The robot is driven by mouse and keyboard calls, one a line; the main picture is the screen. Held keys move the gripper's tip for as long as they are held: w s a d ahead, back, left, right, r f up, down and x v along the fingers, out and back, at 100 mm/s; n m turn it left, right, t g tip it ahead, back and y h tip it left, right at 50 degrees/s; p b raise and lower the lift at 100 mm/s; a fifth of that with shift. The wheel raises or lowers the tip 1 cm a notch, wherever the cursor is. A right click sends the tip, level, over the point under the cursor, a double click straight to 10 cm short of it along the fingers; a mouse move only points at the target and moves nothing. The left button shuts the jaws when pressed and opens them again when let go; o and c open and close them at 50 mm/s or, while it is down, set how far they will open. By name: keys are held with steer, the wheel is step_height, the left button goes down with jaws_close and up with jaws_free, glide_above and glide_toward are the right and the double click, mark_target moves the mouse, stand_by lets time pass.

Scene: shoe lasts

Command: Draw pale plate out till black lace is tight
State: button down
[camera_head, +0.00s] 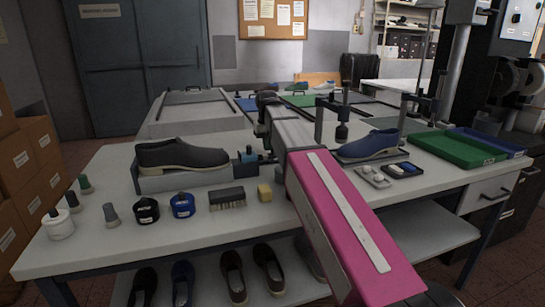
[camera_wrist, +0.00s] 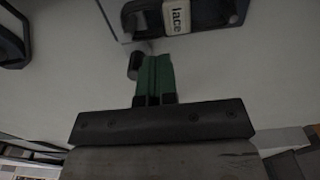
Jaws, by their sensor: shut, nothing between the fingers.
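In the wrist view, my gripper (camera_wrist: 158,60) has its green fingers pressed together with nothing between them. A pale plate (camera_wrist: 177,17) marked "lace" lies beyond the fingertips at the top edge, apart from them. Black material borders the plate on both sides; I cannot tell which part of it is lace, or whether any lace is slack. The picture's top edge cuts this off. A dark round knob (camera_wrist: 136,65) shows just left of the fingers. In the head view my arm hides the area around the fingertips, and I cannot make out the plate there.
On the bench (camera_head: 110,240), a black shoe (camera_head: 180,154) stands at left and a blue shoe (camera_head: 368,145) at right. A green tray (camera_head: 450,149) sits at far right.

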step_height(320, 180, up, 8)
stand_by(0.8)
